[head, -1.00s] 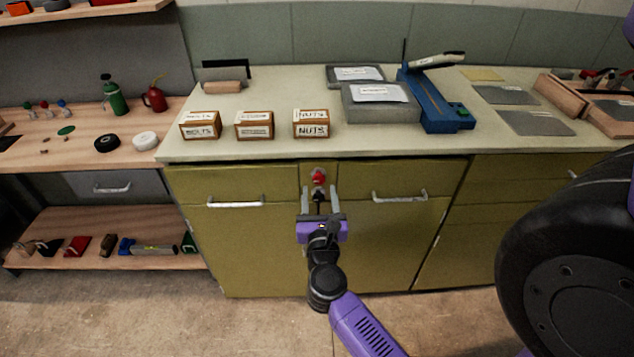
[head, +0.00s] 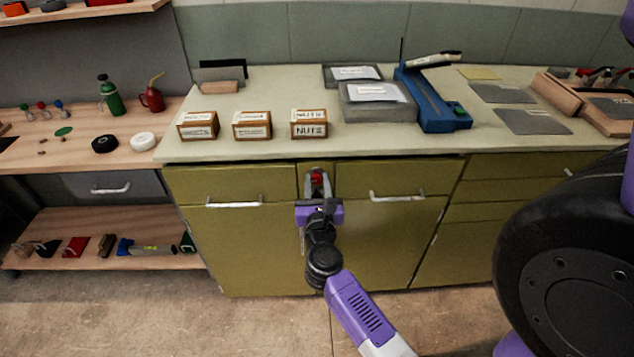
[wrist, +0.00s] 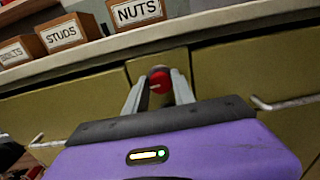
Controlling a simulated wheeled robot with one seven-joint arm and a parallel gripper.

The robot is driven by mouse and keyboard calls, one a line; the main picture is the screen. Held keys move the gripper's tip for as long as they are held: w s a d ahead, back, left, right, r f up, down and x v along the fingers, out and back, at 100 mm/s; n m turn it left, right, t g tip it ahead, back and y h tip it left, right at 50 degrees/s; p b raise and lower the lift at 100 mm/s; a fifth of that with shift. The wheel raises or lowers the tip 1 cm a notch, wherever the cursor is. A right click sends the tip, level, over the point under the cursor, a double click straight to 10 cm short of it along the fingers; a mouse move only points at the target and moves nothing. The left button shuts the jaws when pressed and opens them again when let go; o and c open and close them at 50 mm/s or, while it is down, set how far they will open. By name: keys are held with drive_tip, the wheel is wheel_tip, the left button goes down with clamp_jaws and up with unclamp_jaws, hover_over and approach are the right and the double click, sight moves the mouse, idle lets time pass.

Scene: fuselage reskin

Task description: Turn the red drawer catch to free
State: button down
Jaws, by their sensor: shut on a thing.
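The red drawer catch (head: 316,178) is a small red knob on the narrow yellow-green panel between two drawers, just under the worktop. My gripper (head: 316,180) is at the catch, with one finger on each side of it. In the wrist view the catch (wrist: 159,80) shows red between the two grey fingertips (wrist: 159,84), which are shut on it. The fingers hide the sides of the catch, and I cannot tell which way it is turned.
Drawers with silver handles (head: 234,203) (head: 397,196) flank the catch. Small labelled boxes (head: 309,124) stand on the worktop (head: 285,150) above. A wooden shelf unit (head: 95,225) is at the left. A large black wheel-like part fills the right.

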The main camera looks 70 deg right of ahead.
drive_tip(key=shift+r+n+p, duration=0.1)
drive_tip(key=shift+n+p, duration=0.3)
drive_tip(key=n+p, duration=0.2)
drive_tip(key=shift+n, duration=0.4)
drive_tip(key=n+p, duration=0.4)
drive_tip(key=n, duration=0.1)
drive_tip(key=shift+w+a+n, duration=0.1)
drive_tip(key=shift+n, duration=0.2)
drive_tip(key=n+p, duration=0.3)
drive_tip(key=n, duration=0.1)
drive_tip(key=shift+f+n+p, duration=0.15)
drive_tip(key=shift+n+p, duration=0.55)
drive_tip(key=shift+n, duration=0.5)
drive_tip(key=shift+f+n+p, duration=0.1)
drive_tip(key=shift+n+p, duration=0.6)
drive_tip(key=shift+n, duration=0.5)
drive_tip(key=c, duration=1.1)
unclamp_jaws()
